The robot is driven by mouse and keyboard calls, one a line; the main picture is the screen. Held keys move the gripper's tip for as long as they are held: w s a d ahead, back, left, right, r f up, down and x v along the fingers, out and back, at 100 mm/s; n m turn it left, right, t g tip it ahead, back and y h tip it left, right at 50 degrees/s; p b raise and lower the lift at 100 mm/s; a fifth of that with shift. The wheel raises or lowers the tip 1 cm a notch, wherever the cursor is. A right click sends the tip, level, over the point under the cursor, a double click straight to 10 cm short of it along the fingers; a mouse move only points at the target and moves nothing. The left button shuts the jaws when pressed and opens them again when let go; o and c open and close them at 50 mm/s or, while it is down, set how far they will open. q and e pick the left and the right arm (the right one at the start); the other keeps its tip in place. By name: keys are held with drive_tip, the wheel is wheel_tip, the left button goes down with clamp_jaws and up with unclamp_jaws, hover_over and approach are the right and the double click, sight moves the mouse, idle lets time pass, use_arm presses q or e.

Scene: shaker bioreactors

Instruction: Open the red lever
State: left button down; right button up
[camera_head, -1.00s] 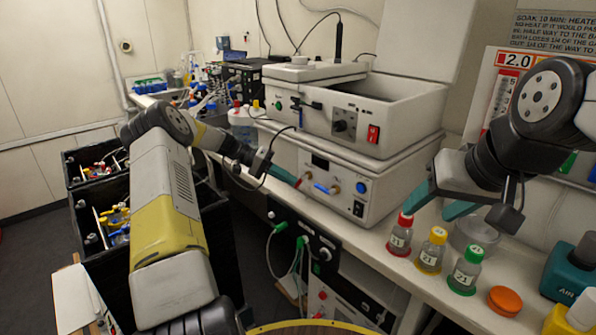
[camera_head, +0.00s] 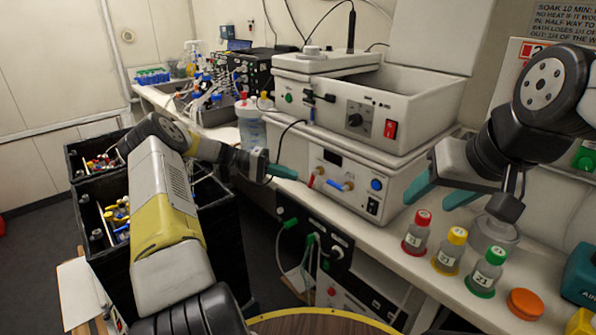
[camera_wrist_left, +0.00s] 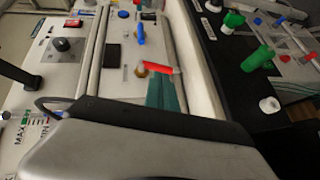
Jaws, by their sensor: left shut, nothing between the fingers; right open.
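The red lever (camera_head: 311,180) sits on a brass fitting on the front panel of the lower white unit. It also shows in the left wrist view (camera_wrist_left: 162,68). A blue lever (camera_head: 334,185) is just to its right, and it shows above the red one in the left wrist view (camera_wrist_left: 140,33). My left gripper (camera_head: 293,175) is shut and empty, its teal fingertips just left of the red lever with a small gap. In the left wrist view its fingers (camera_wrist_left: 164,85) end close below the lever; contact is unclear there. My right gripper (camera_head: 427,205) is open and empty above the bench.
Bottles with red (camera_head: 417,232), yellow (camera_head: 451,250) and green (camera_head: 486,272) caps stand on the bench below my right gripper. An orange lid (camera_head: 525,303) lies beside them. A black unit with green connectors (camera_head: 315,245) is below the bench edge. Black crates stand at left.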

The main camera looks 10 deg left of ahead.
use_arm(q)
drive_tip(key=v, duration=1)
drive_tip(key=shift+r, duration=0.15)
